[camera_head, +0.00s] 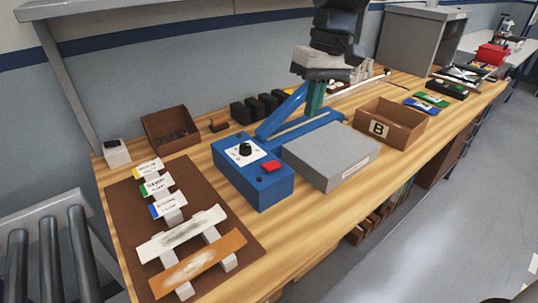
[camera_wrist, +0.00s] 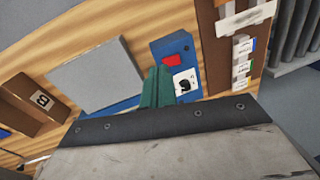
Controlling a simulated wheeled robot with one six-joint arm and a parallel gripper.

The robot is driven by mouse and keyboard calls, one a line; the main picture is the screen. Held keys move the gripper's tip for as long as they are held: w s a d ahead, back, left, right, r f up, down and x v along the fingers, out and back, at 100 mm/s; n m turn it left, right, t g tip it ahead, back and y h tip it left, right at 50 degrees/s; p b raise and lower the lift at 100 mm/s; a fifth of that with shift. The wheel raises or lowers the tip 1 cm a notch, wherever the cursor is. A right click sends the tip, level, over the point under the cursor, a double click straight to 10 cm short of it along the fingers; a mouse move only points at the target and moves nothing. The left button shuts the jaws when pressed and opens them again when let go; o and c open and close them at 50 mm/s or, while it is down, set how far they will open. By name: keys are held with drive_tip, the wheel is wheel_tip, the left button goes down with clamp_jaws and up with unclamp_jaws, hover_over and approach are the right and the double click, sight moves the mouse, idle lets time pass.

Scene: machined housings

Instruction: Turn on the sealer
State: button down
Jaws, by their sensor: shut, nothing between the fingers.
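The sealer (camera_head: 255,187) is a blue box with a blue lever arm (camera_head: 282,112) behind it. Its top has a white plate with a black dial (camera_head: 245,149) and a red switch (camera_head: 271,167) nearer the front right. In the wrist view the red switch (camera_wrist: 172,60) and dial (camera_wrist: 184,84) show just right of my fingers. My gripper (camera_head: 314,108) has green fingers, shut and empty, above and behind the sealer by the lever arm. The fingers (camera_wrist: 157,78) also show in the wrist view, pointing toward the sealer. I cannot tell which way the switch is set.
A grey slab (camera_head: 330,154) lies right of the sealer, with a cardboard box marked B (camera_head: 392,122) beyond it. A brown mat (camera_head: 118,195) with strips and labelled pieces lies left. A brown bin (camera_head: 170,127) and black blocks (camera_head: 262,106) stand behind.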

drive_tip(key=n, duration=0.1)
approach(267, 166)
drive_tip(key=shift+g, duration=0.4)
drive_tip(key=f, duration=0.4)
drive_tip(key=a+f, duration=0.1)
drive_tip(key=f, duration=0.1)
drive_tip(key=shift+f, duration=0.4)
drive_tip(key=shift+d, duration=0.1)
